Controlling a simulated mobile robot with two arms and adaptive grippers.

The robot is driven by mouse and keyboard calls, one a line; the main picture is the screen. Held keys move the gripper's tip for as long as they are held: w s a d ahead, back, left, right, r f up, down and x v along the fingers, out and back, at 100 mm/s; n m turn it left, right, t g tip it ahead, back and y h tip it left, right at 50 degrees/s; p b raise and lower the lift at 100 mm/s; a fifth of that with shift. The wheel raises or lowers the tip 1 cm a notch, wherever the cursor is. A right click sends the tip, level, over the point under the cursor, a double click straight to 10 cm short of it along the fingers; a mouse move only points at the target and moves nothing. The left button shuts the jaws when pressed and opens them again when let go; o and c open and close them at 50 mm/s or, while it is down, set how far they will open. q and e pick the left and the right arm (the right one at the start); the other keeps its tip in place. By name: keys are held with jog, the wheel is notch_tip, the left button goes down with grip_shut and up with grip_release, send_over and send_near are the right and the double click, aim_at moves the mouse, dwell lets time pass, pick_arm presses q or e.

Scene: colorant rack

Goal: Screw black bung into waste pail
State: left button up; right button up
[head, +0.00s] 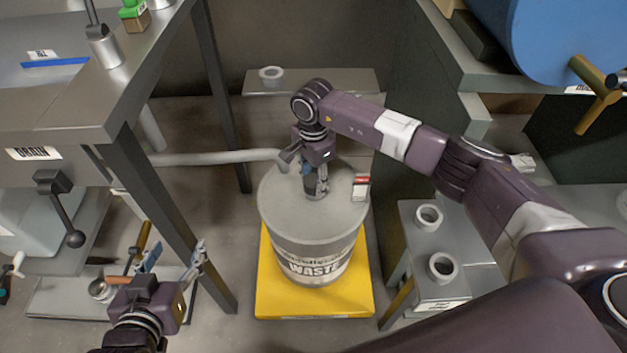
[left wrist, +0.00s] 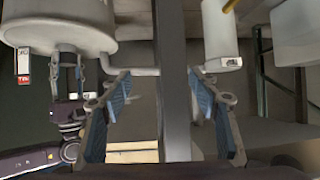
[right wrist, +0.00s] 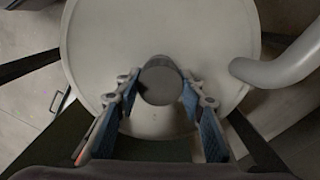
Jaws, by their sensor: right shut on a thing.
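The waste pail (head: 310,235), a grey drum marked WASTE, stands upright on a yellow base. My right gripper (head: 315,184) points down over its lid and is shut on the black bung (right wrist: 160,82), a dark round plug, at its sides. In the head view the fingers mostly hide the bung at the lid, so I cannot tell how far it sits in the opening. My left gripper (head: 176,252) is open and empty, left of the pail and lower. The pail shows upside down in the left wrist view (left wrist: 60,28).
A grey pipe (head: 215,157) reaches the lid from the left. A red-and-white tag (head: 361,187) hangs at the pail's right rim. A steel table leg (head: 172,215) stands between my left gripper and the pail. Pale rings (head: 429,217) sit on a stand at right.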

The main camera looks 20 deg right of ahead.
jog(key=shift+a+m+p, duration=0.2)
jog(key=shift+m+p, duration=0.15)
jog(key=shift+m, duration=1.05)
jog(key=o, duration=1.1)
pick_arm(q)
jog(key=s+f, duration=0.1)
jog(key=s+a+f+g, duration=0.1)
jog(key=s+f+g, duration=0.1)
jog(key=shift+a+f+y, duration=0.15)
jog(key=shift+a+y, duration=0.15)
jog(key=shift+y, duration=0.1)
